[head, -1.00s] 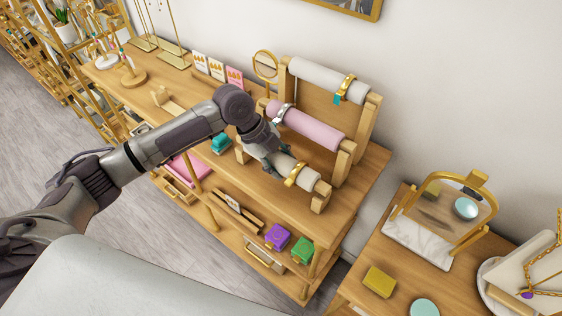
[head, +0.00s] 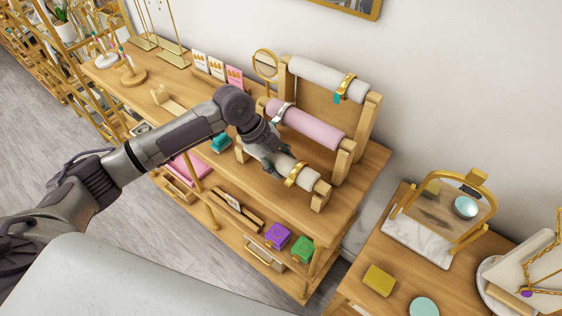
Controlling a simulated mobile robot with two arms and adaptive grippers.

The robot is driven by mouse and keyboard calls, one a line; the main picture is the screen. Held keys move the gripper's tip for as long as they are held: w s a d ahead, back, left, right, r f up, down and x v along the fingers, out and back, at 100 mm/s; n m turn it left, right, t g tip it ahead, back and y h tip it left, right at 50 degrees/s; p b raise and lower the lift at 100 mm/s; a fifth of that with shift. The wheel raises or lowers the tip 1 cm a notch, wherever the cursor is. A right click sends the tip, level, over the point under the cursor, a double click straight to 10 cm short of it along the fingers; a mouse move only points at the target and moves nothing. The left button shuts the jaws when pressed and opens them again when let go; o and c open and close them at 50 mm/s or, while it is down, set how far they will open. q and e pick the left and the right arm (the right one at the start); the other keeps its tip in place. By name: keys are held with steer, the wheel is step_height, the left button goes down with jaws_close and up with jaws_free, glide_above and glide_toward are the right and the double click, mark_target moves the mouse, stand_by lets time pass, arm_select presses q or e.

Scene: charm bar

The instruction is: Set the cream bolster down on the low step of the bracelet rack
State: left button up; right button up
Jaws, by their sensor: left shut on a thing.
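The bracelet rack (head: 343,162) is a stepped wooden stand on the shelf top. The cream bolster (head: 309,180) lies along its low step, with a gold bracelet (head: 297,174) around it. Its right end is at the low wooden support; I cannot tell whether it rests fully in it. My left gripper (head: 277,164) is shut on the bolster's left part and hides that end. A pink bolster (head: 305,124) with a silver bracelet is on the middle step, and a pale grey bolster (head: 320,75) with a gold bracelet is on the top step. My right gripper is not in view.
Earring cards (head: 217,69) and a round gold mirror (head: 265,64) stand behind the arm. A teal box (head: 221,143) is left of the rack. Purple (head: 277,236) and green (head: 301,249) boxes sit on the lower shelf. A second table (head: 346,289) stands at right.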

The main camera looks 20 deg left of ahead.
arm_select(q)
steer(key=shift+f, duration=0.45)
steer(key=shift+f, duration=0.1)
stand_by(0.7)
steer(key=shift+f, duration=0.1)
steer(key=shift+s+f, duration=0.1)
steer(key=shift+f, duration=0.4)
stand_by(1.3)
steer(key=o, duration=1.4)
steer(key=shift+c, duration=0.2)
